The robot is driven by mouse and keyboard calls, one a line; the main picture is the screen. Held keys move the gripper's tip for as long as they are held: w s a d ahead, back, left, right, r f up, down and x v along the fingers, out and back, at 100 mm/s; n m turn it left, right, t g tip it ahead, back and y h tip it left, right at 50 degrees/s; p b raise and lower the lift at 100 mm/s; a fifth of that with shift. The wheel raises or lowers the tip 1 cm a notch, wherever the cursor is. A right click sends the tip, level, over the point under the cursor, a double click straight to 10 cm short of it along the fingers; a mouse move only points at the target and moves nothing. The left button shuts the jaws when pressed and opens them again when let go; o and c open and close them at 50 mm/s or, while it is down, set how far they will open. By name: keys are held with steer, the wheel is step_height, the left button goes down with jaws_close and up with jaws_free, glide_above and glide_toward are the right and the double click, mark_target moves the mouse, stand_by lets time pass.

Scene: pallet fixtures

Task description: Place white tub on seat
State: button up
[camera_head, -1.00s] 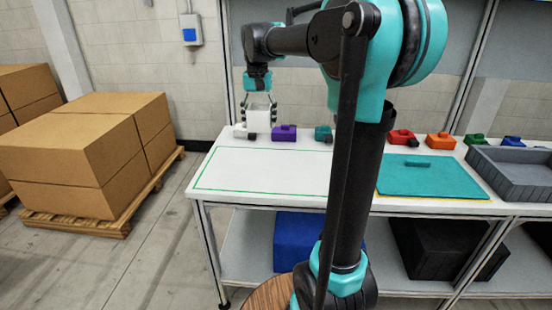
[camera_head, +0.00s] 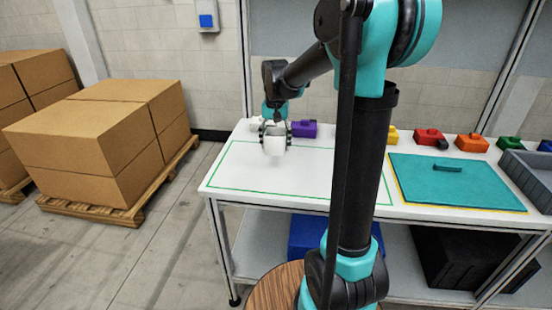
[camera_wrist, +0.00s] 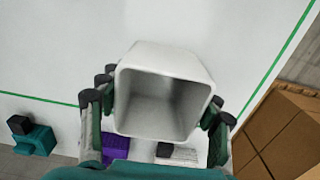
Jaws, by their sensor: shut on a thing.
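The white tub (camera_head: 274,147) is in my gripper (camera_head: 276,132), over the back part of the green-outlined area on the white table. In the wrist view the tub (camera_wrist: 160,104) shows its square open mouth towards the camera. My gripper's dark fingers (camera_wrist: 160,100) are shut on it from both sides. Whether its base touches the table I cannot tell. A small white fixture (camera_head: 256,124) stands behind it on the table, partly hidden. Which thing is the seat I cannot tell for sure.
A purple fixture (camera_head: 304,129) stands behind the tub. Yellow (camera_head: 392,135), red (camera_head: 430,137), orange (camera_head: 471,142) and green (camera_head: 508,143) fixtures line the back. A teal board (camera_head: 450,185) and a grey tray (camera_head: 535,175) lie right. The outlined area (camera_head: 270,183) is otherwise clear.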

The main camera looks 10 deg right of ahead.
mark_target(276, 166)
steer(key=shift+f, duration=3.2)
steer(key=o, duration=1.2)
steer(key=shift+f, duration=0.1)
steer(key=shift+c, duration=0.2)
